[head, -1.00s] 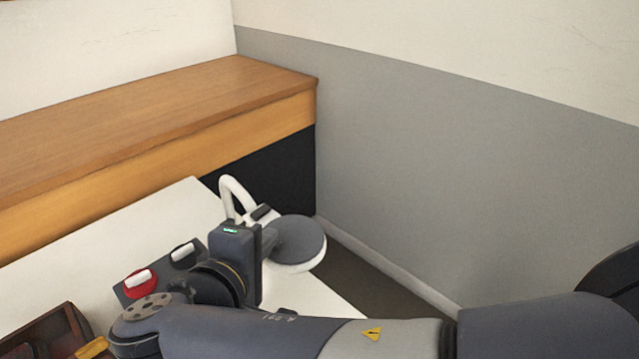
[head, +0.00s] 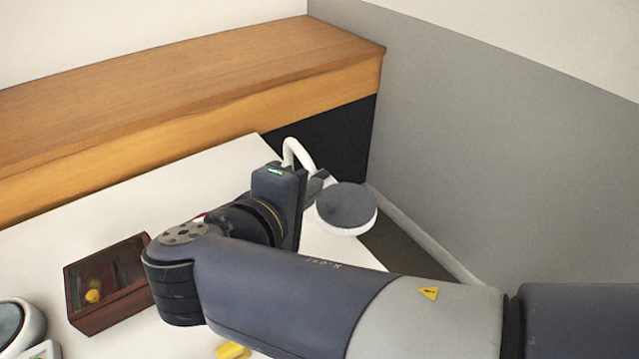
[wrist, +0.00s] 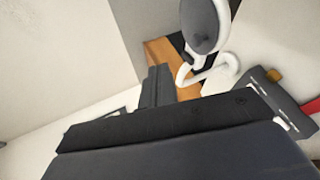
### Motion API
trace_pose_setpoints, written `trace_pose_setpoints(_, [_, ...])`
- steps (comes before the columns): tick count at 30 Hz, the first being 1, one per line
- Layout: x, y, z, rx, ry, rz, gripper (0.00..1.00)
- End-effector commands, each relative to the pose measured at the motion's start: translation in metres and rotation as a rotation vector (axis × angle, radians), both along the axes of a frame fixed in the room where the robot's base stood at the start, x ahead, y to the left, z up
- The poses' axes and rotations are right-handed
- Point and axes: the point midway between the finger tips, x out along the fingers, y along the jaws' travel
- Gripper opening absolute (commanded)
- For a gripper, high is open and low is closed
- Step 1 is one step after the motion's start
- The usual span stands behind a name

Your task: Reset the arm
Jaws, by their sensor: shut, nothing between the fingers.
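My arm stretches across the head view from the right, over the white table (head: 215,165). My gripper (head: 319,184) is mostly hidden behind my wrist in the head view. In the wrist view my gripper (wrist: 157,82) shows its dark fingers together, with nothing between them. A white lamp with a curved neck and a round grey head (head: 347,207) is close to my gripper in the head view; I cannot tell whether they touch. The lamp's head also shows at the top of the wrist view (wrist: 204,25).
A dark red open box (head: 108,318) holding a small yellow thing stands left of my arm. A yellow piece (head: 233,351) and a white rounded device (head: 22,322) are near the front. A dark switch box (wrist: 272,108) shows in the wrist view. A wooden counter (head: 190,75) and grey wall lie behind.

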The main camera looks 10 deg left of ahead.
Motion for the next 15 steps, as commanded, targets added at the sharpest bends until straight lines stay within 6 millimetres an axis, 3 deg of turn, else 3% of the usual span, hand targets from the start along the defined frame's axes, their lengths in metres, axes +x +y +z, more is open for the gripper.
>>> trace_pose_setpoints(6, [-0.034, 0.013, 0.010, 0.002, 0.000, 0.005, 0.00])
trace_pose_setpoints(15, [-0.057, 0.020, 0.017, 0.000, 0.000, 0.001, 0.00])
